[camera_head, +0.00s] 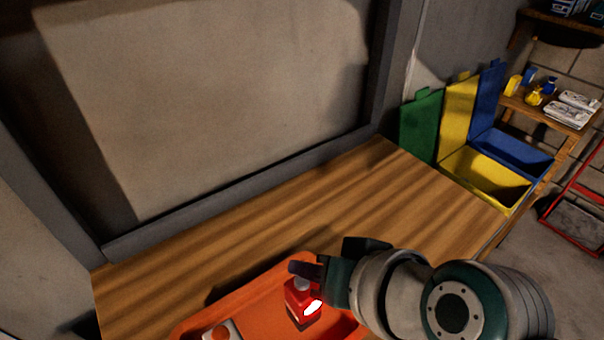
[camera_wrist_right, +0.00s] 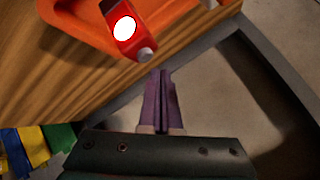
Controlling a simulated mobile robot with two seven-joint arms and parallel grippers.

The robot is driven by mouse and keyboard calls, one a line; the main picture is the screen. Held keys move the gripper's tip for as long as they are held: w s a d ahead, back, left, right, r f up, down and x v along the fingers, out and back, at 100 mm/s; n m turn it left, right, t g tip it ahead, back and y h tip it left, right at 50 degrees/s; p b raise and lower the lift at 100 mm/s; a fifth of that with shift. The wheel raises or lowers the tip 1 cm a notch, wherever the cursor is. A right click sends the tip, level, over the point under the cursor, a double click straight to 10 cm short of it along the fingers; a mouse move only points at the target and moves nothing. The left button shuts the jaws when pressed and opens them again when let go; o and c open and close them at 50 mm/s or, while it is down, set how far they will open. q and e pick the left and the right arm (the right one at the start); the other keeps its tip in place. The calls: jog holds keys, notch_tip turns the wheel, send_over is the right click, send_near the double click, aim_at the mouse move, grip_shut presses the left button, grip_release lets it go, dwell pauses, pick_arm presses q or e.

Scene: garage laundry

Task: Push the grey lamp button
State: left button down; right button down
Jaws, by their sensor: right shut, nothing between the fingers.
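A small red lamp (camera_head: 295,309) with a lit white face stands in an orange tray on the wooden table. Its grey button (camera_head: 301,285) is on top. In the right wrist view the lamp (camera_wrist_right: 112,17) shows with its grey button (camera_wrist_right: 146,54) close to my fingertips. My right gripper (camera_head: 294,267) is shut and empty, just above the button in the head view. In the right wrist view the shut fingers (camera_wrist_right: 160,72) point toward it. I cannot tell whether they touch the button. My left gripper is not in view.
The orange tray (camera_head: 255,292) also holds a white box with an orange button (camera_head: 220,333). The wooden table (camera_head: 370,190) is clear behind the tray. A grey-framed panel stands behind the table. Green, yellow and blue bins (camera_head: 485,180) stand at the right.

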dwell(0.6)
jog(key=shift+f, duration=0.45)
jog(key=shift+f+b, duration=0.45)
jog(key=shift+b, duration=0.1)
dwell(0.3)
jog(key=shift+r+p, duration=1)
jog(key=shift+p, duration=0.05)
